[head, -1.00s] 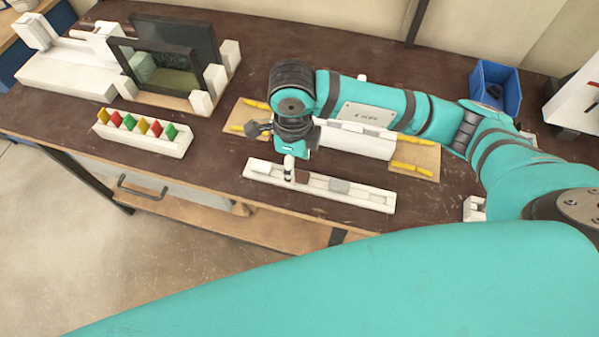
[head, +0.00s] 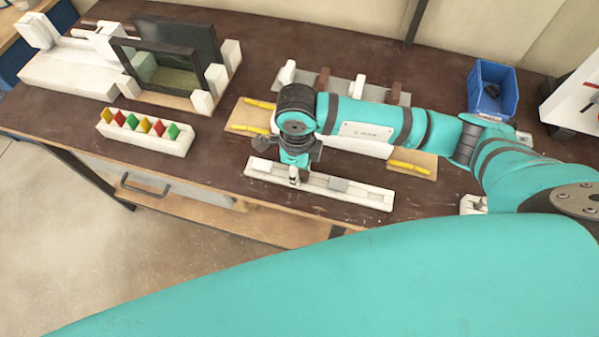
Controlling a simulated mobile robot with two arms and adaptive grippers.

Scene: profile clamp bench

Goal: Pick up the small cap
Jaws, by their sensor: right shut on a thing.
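A long white tray (head: 362,199) lies near the front edge of the bench with small pieces in it. A pale block (head: 260,165) is at its left end and a grey block (head: 338,184) is right of its middle. My right gripper (head: 294,181) points down into the tray between these two blocks. It is shut on a small piece, apparently the small cap, which the fingers mostly hide. I cannot tell whether that piece is lifted clear of the tray. My left gripper is not in view.
A white rack (head: 165,143) with several coloured clips stands left of the tray. Behind my right arm is a wooden board (head: 421,165) with yellow strips. A blue bin (head: 493,91) is at the back right. A dark frame (head: 205,42) stands at the back left.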

